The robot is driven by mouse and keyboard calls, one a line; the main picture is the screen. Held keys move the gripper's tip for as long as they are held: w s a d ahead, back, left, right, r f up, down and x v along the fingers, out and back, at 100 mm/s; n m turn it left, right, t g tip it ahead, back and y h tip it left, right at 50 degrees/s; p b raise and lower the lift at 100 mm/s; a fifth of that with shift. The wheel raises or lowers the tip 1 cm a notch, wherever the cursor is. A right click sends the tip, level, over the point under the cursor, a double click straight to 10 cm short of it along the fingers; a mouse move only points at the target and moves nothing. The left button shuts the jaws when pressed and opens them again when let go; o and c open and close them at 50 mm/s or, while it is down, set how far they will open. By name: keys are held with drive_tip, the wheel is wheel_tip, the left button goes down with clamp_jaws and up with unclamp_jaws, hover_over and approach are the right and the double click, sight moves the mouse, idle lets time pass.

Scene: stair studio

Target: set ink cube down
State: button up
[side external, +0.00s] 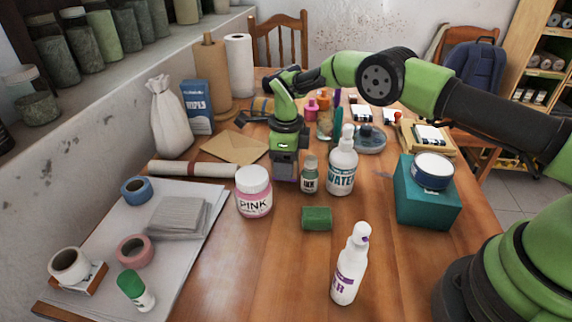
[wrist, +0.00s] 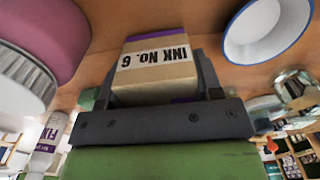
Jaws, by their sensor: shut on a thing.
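The ink cube is a tan box with purple edges and "INK No. 6" printed on it; it fills the middle of the wrist view (wrist: 157,70). My gripper (wrist: 155,62) is shut on it, with a dark finger on each side. In the side external view my gripper (side external: 286,160) points straight down among the bottles, and little of the cube shows between the fingers. The cube is low over the wooden table (side external: 270,260); I cannot tell whether its underside touches the wood.
A pink jar (side external: 254,198) stands left of my gripper. A small ink bottle (side external: 309,180) and a water spray bottle (side external: 341,170) stand close on the right. A paper roll (side external: 195,169) and an envelope (side external: 235,146) lie to the left.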

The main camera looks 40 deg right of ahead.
drive_tip(key=shift+f, duration=0.6)
drive_tip(key=o, duration=1)
drive_tip(key=shift+f, duration=0.1)
